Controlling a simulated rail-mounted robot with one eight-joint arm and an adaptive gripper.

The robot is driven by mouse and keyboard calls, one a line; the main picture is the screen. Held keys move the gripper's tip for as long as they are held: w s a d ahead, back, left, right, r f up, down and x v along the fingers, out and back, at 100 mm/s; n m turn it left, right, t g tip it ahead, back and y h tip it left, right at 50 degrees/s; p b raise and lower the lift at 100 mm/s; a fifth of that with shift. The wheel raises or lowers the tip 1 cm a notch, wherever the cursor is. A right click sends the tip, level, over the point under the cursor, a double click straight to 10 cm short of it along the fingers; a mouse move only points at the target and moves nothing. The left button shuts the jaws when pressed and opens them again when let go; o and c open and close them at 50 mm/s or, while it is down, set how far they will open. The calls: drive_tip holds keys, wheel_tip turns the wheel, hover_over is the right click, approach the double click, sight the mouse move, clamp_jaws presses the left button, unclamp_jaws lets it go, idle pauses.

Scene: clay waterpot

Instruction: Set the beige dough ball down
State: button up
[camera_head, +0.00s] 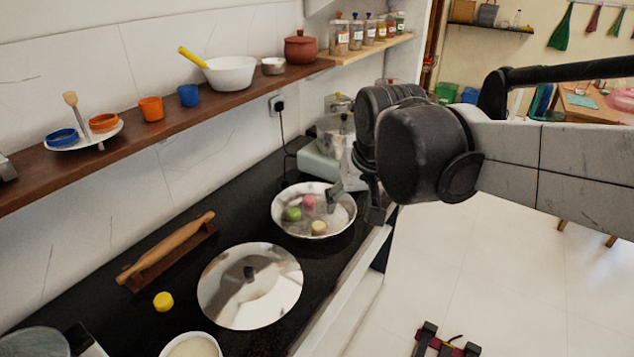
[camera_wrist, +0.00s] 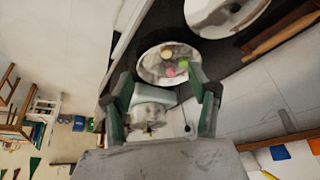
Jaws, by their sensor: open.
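The beige dough ball (camera_head: 318,228) rests in a shallow metal pan (camera_head: 281,204) on the dark counter, near the pan's front side. A green ball (camera_head: 293,214) and a pink ball (camera_head: 309,201) lie in the same pan. The wrist view also shows the beige ball (camera_wrist: 167,53) in the pan (camera_wrist: 149,74), apart from my fingers. My gripper (camera_head: 354,210) is open with nothing between its fingers. It is at the pan's right side in the head view. In the wrist view my two fingers (camera_wrist: 159,82) are spread wide, with the pan beyond them.
A round shiny metal disc (camera_head: 230,304) lies in front of the pan. A yellow ball (camera_head: 163,301), a rolling pin (camera_head: 170,245) and a white bowl (camera_head: 191,346) are nearby. A wooden shelf (camera_head: 125,150) with cups runs along the wall. Kitchenware stands behind the pan.

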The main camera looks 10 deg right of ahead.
drive_tip(key=s+f+t, duration=0.2)
drive_tip(key=s, duration=0.9)
drive_tip(key=shift+s+f+n, duration=0.15)
drive_tip(key=shift+f+n, duration=0.25)
